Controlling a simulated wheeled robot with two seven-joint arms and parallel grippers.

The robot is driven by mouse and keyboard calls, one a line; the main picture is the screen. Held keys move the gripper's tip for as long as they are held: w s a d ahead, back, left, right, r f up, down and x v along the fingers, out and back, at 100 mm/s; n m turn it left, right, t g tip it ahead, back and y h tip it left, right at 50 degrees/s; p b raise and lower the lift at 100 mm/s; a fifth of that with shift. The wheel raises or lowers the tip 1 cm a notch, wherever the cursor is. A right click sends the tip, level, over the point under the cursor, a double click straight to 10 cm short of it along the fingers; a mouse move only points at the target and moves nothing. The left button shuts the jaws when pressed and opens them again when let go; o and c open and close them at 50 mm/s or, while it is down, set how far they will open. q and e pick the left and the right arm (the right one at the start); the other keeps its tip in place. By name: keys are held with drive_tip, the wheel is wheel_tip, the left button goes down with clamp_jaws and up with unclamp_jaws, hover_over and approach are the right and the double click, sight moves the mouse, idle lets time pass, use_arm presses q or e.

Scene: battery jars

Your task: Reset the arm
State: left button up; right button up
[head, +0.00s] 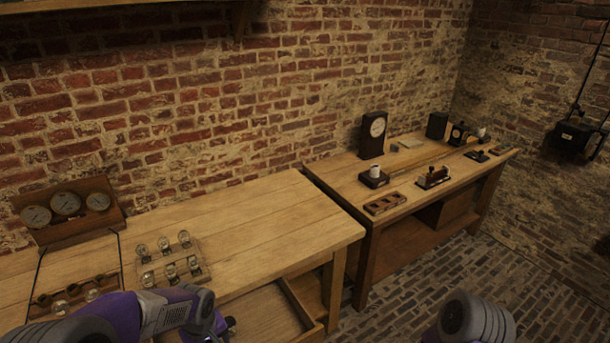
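My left arm (165,309), purple and grey, comes in along the bottom left, in front of the near bench. It bends downward at its right end, and my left gripper cannot be made out in the picture. Of my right arm only a rounded grey and purple part (470,318) shows at the bottom, right of centre, over the brick floor. My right gripper is out of the picture. I see nothing held by either arm.
The near wooden bench (265,225) carries a rack with several glass jars (170,260), a panel of dials (66,207) and a second rack (75,295). An open drawer (270,318) juts out below. The far bench (335,178) holds a clock (374,133) and small items.

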use_arm(q)
drive_tip(key=shift+m+g+h, duration=0.3)
drive_tip(key=shift+m+h, duration=0.3)
drive_tip(key=shift+m, duration=0.2)
drive_tip(key=d+f, duration=0.1)
drive_tip(key=f, duration=0.2)
drive_tip(key=d+f+b, duration=0.1)
drive_tip(key=f, duration=0.2)
drive_tip(key=w+d+f+b, duration=0.1)
drive_tip(key=f, duration=0.3)
drive_tip(key=shift+d, duration=0.15)
drive_tip(key=s+d+f+m+h+b, duration=0.1)
drive_tip(key=s+d+f+b, duration=0.2)
drive_tip(key=f, duration=0.7)
drive_tip(key=s+d+f+m+h+b, duration=0.2)
drive_tip(key=s+d+f+b, duration=0.1)
drive_tip(key=s+d+f, duration=0.4)
drive_tip(key=s+f, duration=0.3)
drive_tip(key=f, duration=0.1)
drive_tip(key=shift+m+h+b, duration=0.3)
use_arm(e)
wheel_tip(320, 180, down, 10)
drive_tip(key=w, duration=0.2)
drive_tip(key=shift+r, duration=0.2)
